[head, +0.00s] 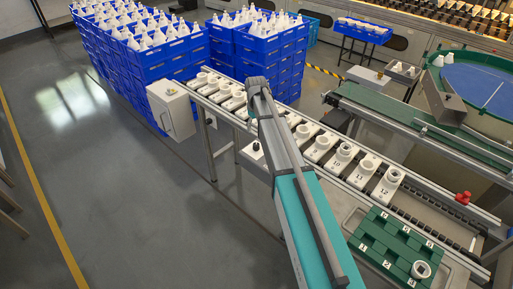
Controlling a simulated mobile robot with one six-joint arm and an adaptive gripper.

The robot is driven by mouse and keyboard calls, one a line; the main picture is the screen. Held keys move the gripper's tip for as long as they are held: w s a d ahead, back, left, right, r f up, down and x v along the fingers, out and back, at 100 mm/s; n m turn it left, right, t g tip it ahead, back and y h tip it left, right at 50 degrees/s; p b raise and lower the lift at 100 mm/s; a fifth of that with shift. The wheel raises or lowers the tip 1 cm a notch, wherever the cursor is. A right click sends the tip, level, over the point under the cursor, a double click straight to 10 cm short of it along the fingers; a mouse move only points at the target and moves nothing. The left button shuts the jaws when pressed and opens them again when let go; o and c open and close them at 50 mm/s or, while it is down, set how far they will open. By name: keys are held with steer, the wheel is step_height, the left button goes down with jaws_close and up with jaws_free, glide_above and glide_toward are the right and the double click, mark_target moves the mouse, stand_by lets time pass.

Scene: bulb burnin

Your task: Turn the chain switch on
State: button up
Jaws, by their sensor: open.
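A light box (252,162) is fixed at the front side of the conveyor (214,140), just left of my arm. A small black part (256,146) stands up from its top; it may be the chain switch, but its position is too small to read. My arm reaches up across the conveyor, and its forearm covers the right part of the box. My gripper is hidden behind the arm, so its fingers and their distance from the box cannot be seen.
Numbered white holders (316,151) line the conveyor. A green tray (376,240) with one white ring (421,270) stands front right, near a red knob (463,198). A grey cabinet (172,108) stands left of the conveyor. Blue crates (150,68) stand behind. The left floor is clear.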

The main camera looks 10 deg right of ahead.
mark_target(256, 144)
steer(key=shift+f+b, duration=5)
steer(key=shift+f, duration=0.35)
steer(key=c, duration=1.1)
